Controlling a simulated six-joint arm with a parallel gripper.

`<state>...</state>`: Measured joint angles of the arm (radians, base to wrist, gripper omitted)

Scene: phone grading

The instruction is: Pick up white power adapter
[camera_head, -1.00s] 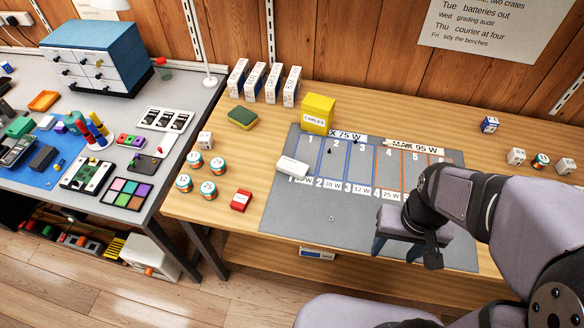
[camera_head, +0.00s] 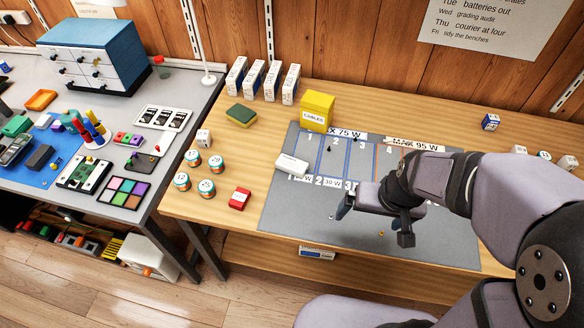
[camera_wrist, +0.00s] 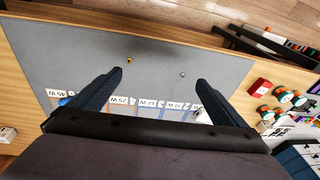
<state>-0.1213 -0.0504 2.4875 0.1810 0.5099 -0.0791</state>
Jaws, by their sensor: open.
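A white flat block (camera_head: 292,164), possibly the power adapter, lies on the left side of the grey mat near column 1. Small white cubes with dark print stand elsewhere, one left of the mat (camera_head: 203,138) and others at the right (camera_head: 569,162); I cannot tell for sure which is the adapter. My gripper (camera_head: 346,208) is over the middle of the mat, right of and in front of the flat block. In the wrist view my gripper (camera_wrist: 159,76) is open, with bare mat between its fingers. A white cube (camera_wrist: 7,134) shows at the left edge there.
The grey mat (camera_head: 300,222) has numbered columns and watt labels. A yellow cables box (camera_head: 317,112) stands at its back edge. A red box (camera_head: 239,199), several round tins (camera_head: 206,187) and a green sponge-like block (camera_head: 240,116) are left of it. The mat's front is mostly clear.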

